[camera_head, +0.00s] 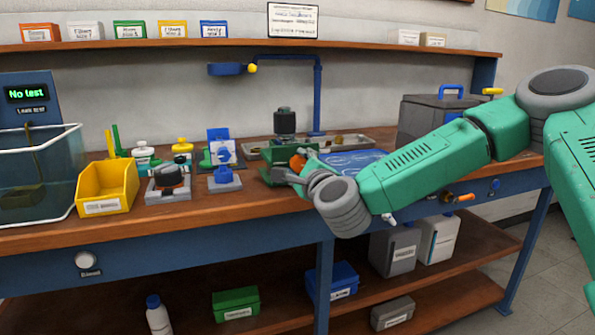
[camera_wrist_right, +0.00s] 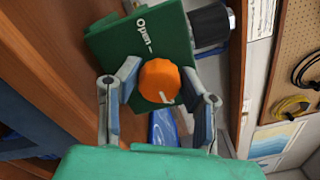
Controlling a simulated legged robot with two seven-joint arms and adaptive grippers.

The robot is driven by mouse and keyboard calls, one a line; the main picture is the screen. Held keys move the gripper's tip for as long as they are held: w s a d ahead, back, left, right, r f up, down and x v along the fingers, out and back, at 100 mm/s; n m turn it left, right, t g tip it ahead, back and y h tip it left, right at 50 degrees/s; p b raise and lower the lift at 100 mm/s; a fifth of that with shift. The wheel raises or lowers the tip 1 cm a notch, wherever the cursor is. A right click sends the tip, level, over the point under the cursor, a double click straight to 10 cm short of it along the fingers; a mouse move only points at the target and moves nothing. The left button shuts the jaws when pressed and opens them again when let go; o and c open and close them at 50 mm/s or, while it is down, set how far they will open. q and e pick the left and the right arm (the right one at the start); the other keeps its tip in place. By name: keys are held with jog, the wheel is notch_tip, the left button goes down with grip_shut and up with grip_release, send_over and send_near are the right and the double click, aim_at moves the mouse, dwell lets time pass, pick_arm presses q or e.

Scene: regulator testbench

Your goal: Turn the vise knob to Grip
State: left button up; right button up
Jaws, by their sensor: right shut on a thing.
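The vise is a green block on the workbench, seen in the head view (camera_head: 279,177) and large in the right wrist view (camera_wrist_right: 112,48). Its orange knob (camera_wrist_right: 159,80) has a small white mark at its lower right. The word "Open" is printed on the green face above the knob; no "Grip" label is readable. My right gripper (camera_wrist_right: 160,88) is shut on the orange knob, one finger on each side. In the head view my right gripper (camera_head: 292,170) partly hides the knob (camera_head: 298,162). My left gripper is not in view.
A yellow bin (camera_head: 107,186), a water tank (camera_head: 38,180) and small fixtures stand on the bench to the left. A dark cylinder (camera_head: 285,121) rises behind the vise. A blue mat (camera_head: 350,162) and grey case (camera_head: 428,115) lie to the right. A shelf (camera_head: 240,44) runs above.

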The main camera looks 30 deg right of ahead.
jog(key=shift+d+f+m, duration=0.1)
jog(key=shift+f+m, duration=0.2)
jog(key=o, duration=1.1)
jog(key=shift+o, duration=0.2)
jog(key=shift+d, duration=0.1)
jog(key=shift+r, duration=0.1)
jog(key=v, duration=0.7)
jog(key=shift+s, duration=0.2)
